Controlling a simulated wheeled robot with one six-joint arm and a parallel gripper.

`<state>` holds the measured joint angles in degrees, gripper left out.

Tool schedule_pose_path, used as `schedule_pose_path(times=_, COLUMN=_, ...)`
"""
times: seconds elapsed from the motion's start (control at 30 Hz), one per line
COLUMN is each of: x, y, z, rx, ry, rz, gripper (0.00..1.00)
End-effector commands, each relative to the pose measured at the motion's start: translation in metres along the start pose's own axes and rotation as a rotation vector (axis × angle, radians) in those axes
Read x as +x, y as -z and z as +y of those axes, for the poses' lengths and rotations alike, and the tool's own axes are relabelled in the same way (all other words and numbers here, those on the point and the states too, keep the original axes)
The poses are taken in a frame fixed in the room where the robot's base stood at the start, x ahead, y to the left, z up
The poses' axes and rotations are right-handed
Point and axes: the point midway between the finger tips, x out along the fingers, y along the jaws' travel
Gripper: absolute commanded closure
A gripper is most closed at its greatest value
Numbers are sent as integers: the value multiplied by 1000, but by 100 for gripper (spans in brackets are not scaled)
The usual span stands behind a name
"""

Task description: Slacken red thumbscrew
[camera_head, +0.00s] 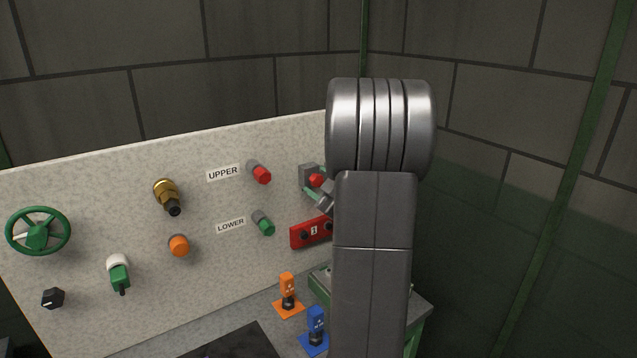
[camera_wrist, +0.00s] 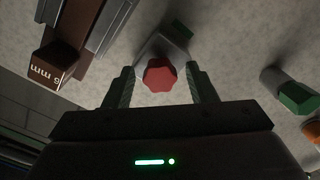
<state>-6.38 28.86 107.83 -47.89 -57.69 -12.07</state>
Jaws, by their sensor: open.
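The red thumbscrew (camera_head: 316,180) sits on a grey block (camera_head: 306,174) on the speckled panel, partly hidden by my arm in the head view. In the wrist view the lobed red thumbscrew (camera_wrist: 159,75) faces the camera, with its pale grey block (camera_wrist: 168,48) behind it. My gripper (camera_wrist: 159,79) is open, with one dark green finger on each side of the thumbscrew. Gaps show between the fingers and the knob. I cannot tell how deep the fingertips reach along it. My gripper (camera_head: 315,184) is mostly behind my arm in the head view.
A red-tipped UPPER peg (camera_head: 259,172) and green-tipped LOWER peg (camera_head: 263,223) stick out left of the thumbscrew. A red block (camera_head: 310,232) is below it. A brown part marked 6 mm (camera_wrist: 52,68) is near my gripper. Orange (camera_head: 288,290) and blue (camera_head: 315,325) items stand below.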

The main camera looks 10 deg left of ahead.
Motion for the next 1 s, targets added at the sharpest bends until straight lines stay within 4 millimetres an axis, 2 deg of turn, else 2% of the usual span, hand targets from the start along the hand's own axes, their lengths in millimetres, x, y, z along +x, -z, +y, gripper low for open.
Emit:
schedule_pose_path(times=0.2, x=0, y=0, z=0, rx=5, ry=0, rz=0, gripper=51)
schedule_pose_path(times=0.4, x=0, y=0, z=0, rx=4, ry=0, rz=0, gripper=90)
schedule_pose_path(times=0.47, x=0, y=0, z=0, rx=4, ry=0, rz=0, gripper=100)
schedule_pose_path(times=0.67, x=0, y=0, z=0, rx=-69, ry=0, rz=0, gripper=100)
schedule_pose_path(times=1.0, x=0, y=0, z=0, rx=-464, ry=0, rz=0, gripper=100)
